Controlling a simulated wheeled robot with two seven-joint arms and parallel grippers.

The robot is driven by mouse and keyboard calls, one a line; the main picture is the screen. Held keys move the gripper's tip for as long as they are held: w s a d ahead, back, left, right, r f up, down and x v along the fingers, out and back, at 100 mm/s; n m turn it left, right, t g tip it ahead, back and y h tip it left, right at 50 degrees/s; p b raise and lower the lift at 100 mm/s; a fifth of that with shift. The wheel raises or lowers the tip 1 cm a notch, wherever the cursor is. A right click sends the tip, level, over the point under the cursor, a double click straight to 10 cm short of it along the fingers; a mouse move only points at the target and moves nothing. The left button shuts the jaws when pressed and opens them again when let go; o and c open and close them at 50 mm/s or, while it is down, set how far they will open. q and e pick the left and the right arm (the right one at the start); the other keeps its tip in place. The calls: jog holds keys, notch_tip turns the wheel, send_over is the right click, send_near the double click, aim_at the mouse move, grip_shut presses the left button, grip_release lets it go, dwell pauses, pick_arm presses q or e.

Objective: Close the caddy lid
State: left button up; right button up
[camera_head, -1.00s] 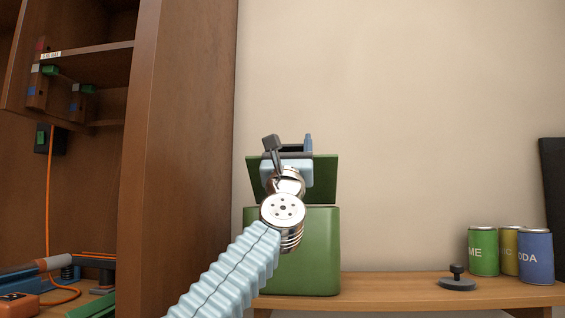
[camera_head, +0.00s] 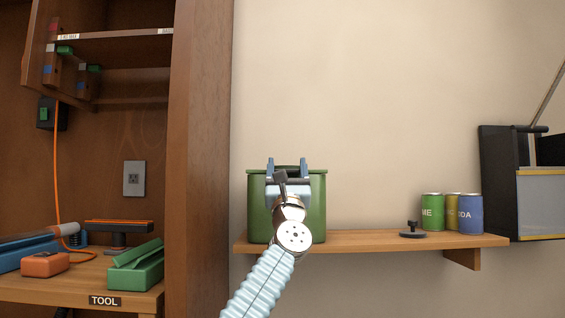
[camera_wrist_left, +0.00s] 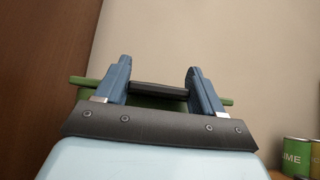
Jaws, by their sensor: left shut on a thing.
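The green caddy (camera_head: 259,212) stands on the wooden wall shelf, its middle hidden behind my left gripper and wrist. Its green lid (camera_head: 317,171) shows nearly edge-on and about level along the caddy's top. I cannot tell whether a small gap remains under it. My left gripper (camera_head: 287,164) is at the lid's front, its two blue fingers spread to either side. In the left wrist view, the fingers (camera_wrist_left: 159,76) are shut on the ends of a dark lid handle (camera_wrist_left: 158,90), with the green lid (camera_wrist_left: 81,81) running behind them. My right gripper is not in view.
On the shelf (camera_head: 370,241), right of the caddy, are a black knobbed disc (camera_head: 412,232) and several soda cans (camera_head: 433,212). A dark bin (camera_head: 505,180) is at far right. A brown cabinet (camera_head: 202,150) stands close on the left, with a tool bench beyond.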

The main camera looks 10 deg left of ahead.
pick_arm(q)
jog(key=shift+w+d+f, duration=0.15)
jog(key=shift+f, duration=0.25)
jog(key=o, duration=1.4)
jog(key=shift+o, duration=0.2)
jog(key=shift+v, duration=0.75)
jog(key=b+v, duration=0.1)
jog(key=v, duration=1.1)
jog(key=shift+b, duration=0.4)
jog(key=shift+f, duration=0.15)
